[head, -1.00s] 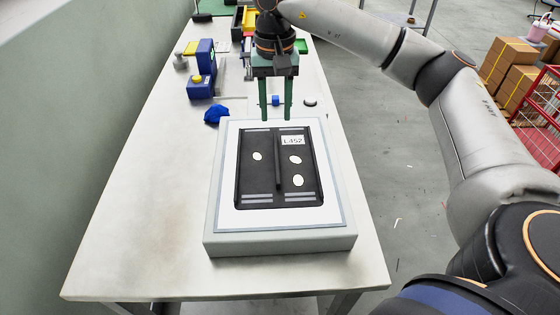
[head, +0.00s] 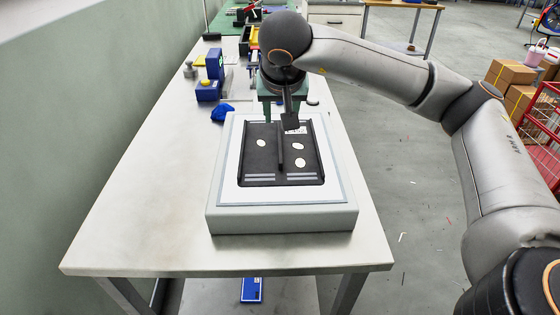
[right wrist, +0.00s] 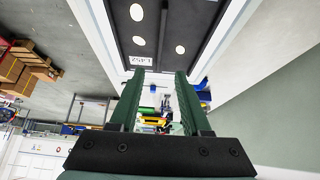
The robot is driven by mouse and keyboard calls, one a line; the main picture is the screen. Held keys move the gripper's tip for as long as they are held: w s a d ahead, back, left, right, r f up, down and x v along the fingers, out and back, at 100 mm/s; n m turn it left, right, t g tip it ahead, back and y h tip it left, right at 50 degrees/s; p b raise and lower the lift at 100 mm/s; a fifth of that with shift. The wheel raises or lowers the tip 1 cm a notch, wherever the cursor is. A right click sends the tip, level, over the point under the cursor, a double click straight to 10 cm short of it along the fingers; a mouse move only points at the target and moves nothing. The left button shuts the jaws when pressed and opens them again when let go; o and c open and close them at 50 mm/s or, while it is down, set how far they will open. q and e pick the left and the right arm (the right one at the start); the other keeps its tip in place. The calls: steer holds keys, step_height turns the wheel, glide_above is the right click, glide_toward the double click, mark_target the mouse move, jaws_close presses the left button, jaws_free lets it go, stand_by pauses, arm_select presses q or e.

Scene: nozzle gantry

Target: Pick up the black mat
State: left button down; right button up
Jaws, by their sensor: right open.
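The black mat (head: 259,165) lies flat on the white top of a grey block (head: 282,220) on the table. It has a raised bar down its middle, several white oval spots, grey stripes near its front edge and a white label partly hidden by my gripper. My right gripper (head: 281,117) is over the mat's far edge, pointing down, open and empty. In the right wrist view its two green fingers (right wrist: 160,80) stand apart, with the mat (right wrist: 175,30) beyond their tips. I cannot tell whether they touch it. My left gripper is not in view.
A blue cloth-like lump (head: 222,112) and a blue device (head: 208,90) stand on the table (head: 140,220) behind and left of the block. More bins and tools are at the far end. The table's front and left areas are clear. Cardboard boxes (head: 510,75) stand on the floor at right.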

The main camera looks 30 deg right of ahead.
glide_toward(279, 140)
steer(key=shift+x, duration=1)
steer(key=x, duration=0.6)
steer(key=shift+f, duration=0.25)
jaws_close()
steer(key=shift+r, duration=0.1)
